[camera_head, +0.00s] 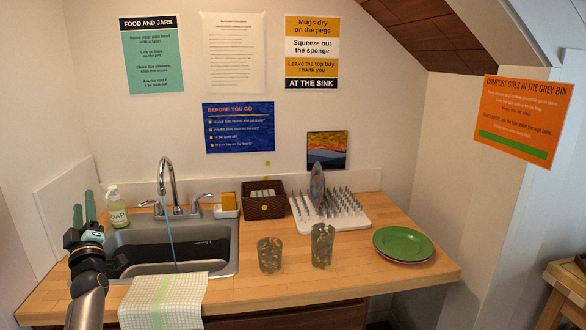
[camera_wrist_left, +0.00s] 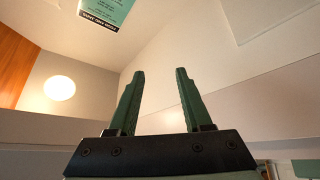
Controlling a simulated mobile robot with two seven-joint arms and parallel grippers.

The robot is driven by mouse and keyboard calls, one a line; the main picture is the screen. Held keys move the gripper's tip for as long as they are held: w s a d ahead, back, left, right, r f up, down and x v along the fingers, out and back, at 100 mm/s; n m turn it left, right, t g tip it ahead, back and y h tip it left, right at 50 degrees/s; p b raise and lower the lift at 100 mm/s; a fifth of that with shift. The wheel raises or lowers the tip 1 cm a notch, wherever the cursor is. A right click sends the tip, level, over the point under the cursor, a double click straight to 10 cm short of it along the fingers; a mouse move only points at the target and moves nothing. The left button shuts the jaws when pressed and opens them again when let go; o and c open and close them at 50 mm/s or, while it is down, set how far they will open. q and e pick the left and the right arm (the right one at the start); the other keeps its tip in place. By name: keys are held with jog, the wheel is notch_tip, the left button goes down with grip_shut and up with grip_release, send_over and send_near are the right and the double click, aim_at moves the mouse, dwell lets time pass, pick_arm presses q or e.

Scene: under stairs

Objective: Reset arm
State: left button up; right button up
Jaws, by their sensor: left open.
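My left gripper (camera_head: 84,210) is raised at the left side of the counter, in front of the soap bottle and beside the sink. Its two green fingers point up and are apart, with nothing between them. In the left wrist view the open fingers (camera_wrist_left: 160,100) point toward the wall and ceiling, with clear space between them. My right gripper does not show in either view.
The wooden counter (camera_head: 330,281) holds a soap bottle (camera_head: 117,207), a sink (camera_head: 212,265) with running water, a towel (camera_head: 163,301), a dark basket (camera_head: 263,211), two glasses (camera_head: 270,256), a peg rack (camera_head: 345,222) and green plates (camera_head: 403,244).

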pick_arm(q)
jog(key=s+d+r+m+t+h, duration=0.25)
jog(key=d+m+t+h, duration=0.35)
jog(key=d+m+h, duration=1.1)
jog(key=w+a+f+m+g+y, duration=0.15)
jog(key=w+f+g+y, duration=0.25)
jog(key=f+g+y, duration=0.55)
jog(key=s+d+f+h, duration=0.2)
jog(key=s+f, duration=0.1)
jog(key=f, duration=0.3)
jog(key=s+d+f+h, duration=0.2)
jog(key=f, duration=0.5)
jog(key=s+d+f+g+h, duration=0.1)
jog(key=s+d+f, duration=0.3)
jog(key=s+f, duration=0.3)
jog(key=s+d+f+g+h, duration=0.1)
jog(key=s+d+f+g, duration=0.15)
jog(key=s+f, duration=0.55)
jog(key=s+d+f+g, duration=0.1)
jog(key=s+d+f, duration=0.1)
jog(key=s, duration=0.5)
jog(key=s+d+f+g+h, duration=0.1)
jog(key=s+d+f, duration=0.1)
jog(key=s, duration=0.5)
jog(key=s+d+f+g, duration=0.1)
jog(key=s+d+f, duration=0.2)
jog(key=s, duration=0.4)
jog(key=shift+s+d, duration=0.2)
jog(key=shift+d, duration=0.2)
jog(key=shift+h, duration=0.25)
